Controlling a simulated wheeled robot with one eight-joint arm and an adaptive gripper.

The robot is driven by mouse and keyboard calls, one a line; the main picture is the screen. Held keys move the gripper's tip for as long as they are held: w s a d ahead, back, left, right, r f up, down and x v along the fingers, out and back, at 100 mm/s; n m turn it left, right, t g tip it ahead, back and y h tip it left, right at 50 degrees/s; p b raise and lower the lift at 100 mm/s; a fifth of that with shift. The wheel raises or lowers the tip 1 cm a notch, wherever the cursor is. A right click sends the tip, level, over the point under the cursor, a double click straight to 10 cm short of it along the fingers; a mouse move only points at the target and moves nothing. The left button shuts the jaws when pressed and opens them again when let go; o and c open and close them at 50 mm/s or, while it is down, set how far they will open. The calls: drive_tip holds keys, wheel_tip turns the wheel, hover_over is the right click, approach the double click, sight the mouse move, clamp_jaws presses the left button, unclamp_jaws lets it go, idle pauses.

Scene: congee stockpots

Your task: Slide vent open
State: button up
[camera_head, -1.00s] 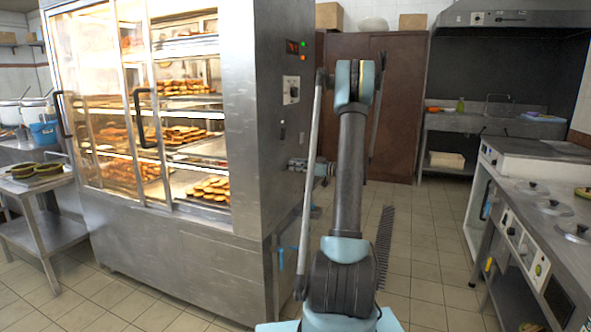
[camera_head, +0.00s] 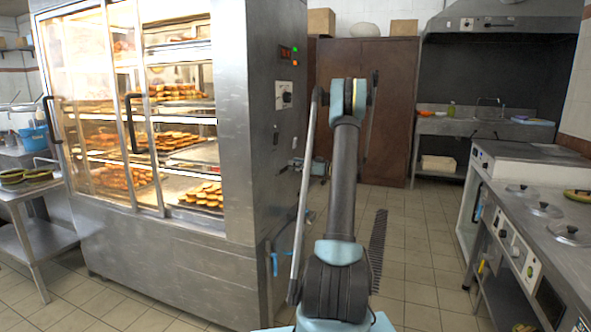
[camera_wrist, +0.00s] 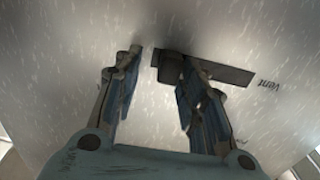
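The vent slider shows in the wrist view as a dark knob (camera_wrist: 169,66) on a dark flat strip (camera_wrist: 222,72), beside the printed word "Vent". It is on the steel side of a warming cabinet (camera_head: 250,190). My gripper (camera_wrist: 160,57) is open, its two fingers pointing at this panel. The knob appears between the fingertips, close to the right one. I cannot tell whether that finger touches it. In the head view, my gripper (camera_head: 303,166) is near the cabinet's side, partly hidden behind my arm.
The cabinet's glass front shows shelves of baked goods (camera_head: 180,140). A control knob (camera_head: 285,96) is above on its side, and a blue-handled valve (camera_head: 275,262) is low down. A stove with lidded pots (camera_head: 545,210) stands at right.

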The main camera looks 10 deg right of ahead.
drive_tip(key=shift+s, duration=0.1)
drive_tip(key=v, duration=1.1)
drive_tip(key=shift+s+d, duration=0.2)
drive_tip(key=shift+d, duration=0.2)
drive_tip(key=shift+f, duration=0.1)
